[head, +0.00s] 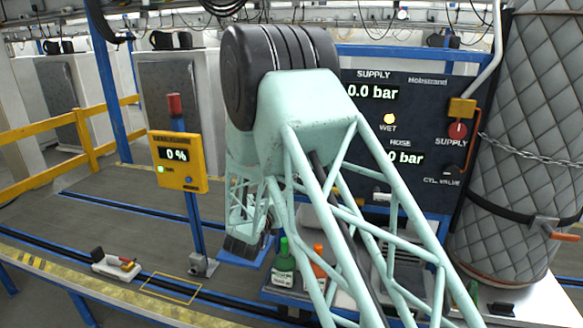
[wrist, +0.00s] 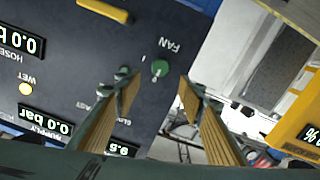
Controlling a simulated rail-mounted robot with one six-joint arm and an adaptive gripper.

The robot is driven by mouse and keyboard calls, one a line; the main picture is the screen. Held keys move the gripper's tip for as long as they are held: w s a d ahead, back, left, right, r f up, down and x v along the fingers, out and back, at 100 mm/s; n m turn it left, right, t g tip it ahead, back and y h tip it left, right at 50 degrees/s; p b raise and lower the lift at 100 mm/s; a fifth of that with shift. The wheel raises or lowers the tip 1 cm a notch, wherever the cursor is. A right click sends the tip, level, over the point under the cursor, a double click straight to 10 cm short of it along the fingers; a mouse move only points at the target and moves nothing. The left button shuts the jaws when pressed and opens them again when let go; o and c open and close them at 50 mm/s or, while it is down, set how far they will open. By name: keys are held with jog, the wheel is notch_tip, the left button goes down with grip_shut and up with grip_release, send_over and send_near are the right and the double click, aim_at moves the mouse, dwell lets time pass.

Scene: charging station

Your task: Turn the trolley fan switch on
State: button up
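The fan switch (wrist: 160,68) is a small round green knob on the dark control panel (wrist: 90,45), with the word FAN printed beside it. It shows in the wrist view near the panel's edge; its turn position is too small to tell. My gripper (wrist: 160,98) is open and empty, with its two tan-padded fingers apart. The knob appears beyond the gap between the fingertips, and I see no contact.
A yellow display box (head: 178,162) on a blue post stands left of the panel. A quilted grey cylinder (head: 525,150) with a chain stands at right. Bottles (head: 283,265) stand below my arm.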

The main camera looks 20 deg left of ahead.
jog(key=w+a+p, duration=0.1)
jog(key=w+p, duration=0.1)
jog(key=w, duration=0.9)
jog(key=shift+w+a, duration=0.15)
jog(key=shift+c, duration=0.7)
jog(key=c, duration=0.7)
